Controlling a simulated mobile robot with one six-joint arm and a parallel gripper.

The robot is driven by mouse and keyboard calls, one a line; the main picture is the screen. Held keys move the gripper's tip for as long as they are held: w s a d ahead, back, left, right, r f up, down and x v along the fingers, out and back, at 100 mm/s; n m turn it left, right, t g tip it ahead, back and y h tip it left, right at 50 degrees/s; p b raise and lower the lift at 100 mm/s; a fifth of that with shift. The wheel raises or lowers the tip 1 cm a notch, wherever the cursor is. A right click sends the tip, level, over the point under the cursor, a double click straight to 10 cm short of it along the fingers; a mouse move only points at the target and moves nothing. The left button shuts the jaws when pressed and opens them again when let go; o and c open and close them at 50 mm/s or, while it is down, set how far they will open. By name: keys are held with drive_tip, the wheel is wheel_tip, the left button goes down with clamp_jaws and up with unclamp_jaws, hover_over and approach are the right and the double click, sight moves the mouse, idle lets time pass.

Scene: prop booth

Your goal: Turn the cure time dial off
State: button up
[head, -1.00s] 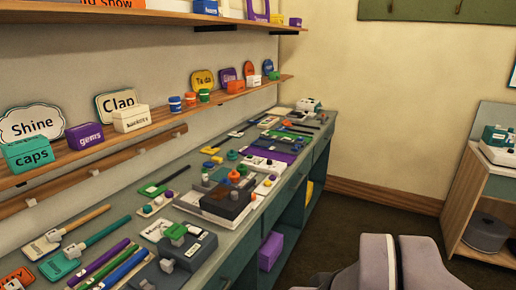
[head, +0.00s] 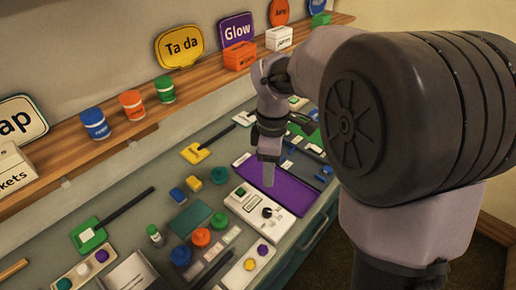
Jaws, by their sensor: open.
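A white control box (head: 241,209) lies on the grey-green bench. It has a small green patch at its upper left, a black knob (head: 267,212) near its right end and a dark round mark beside the knob. Its lettering is too small to read, so I cannot tell for sure that the knob is the cure time dial. My gripper (head: 268,183) points down over the purple mat just behind the box, apart from the knob. Its jaws are open and look empty; one finger is hidden behind the other.
A purple mat (head: 290,193) lies behind the box. Red (head: 201,237) and blue (head: 181,256) round pieces and a tray (head: 247,266) of coloured knobs stand in front. A wooden shelf (head: 120,142) with paint pots runs along the wall. My arm covers the right side.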

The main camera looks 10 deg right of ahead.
drive_tip(key=b, duration=0.3)
hover_over(267, 211)
wheel_tip(267, 211, down, 6)
drive_tip(key=r, duration=0.1)
wheel_tip(267, 211, down, 12)
drive_tip(key=b, duration=0.4)
drive_tip(key=shift+f+b, duration=0.15)
drive_tip(key=shift+b, duration=0.2)
drive_tip(key=shift+c, duration=0.2)
clamp_jaws()
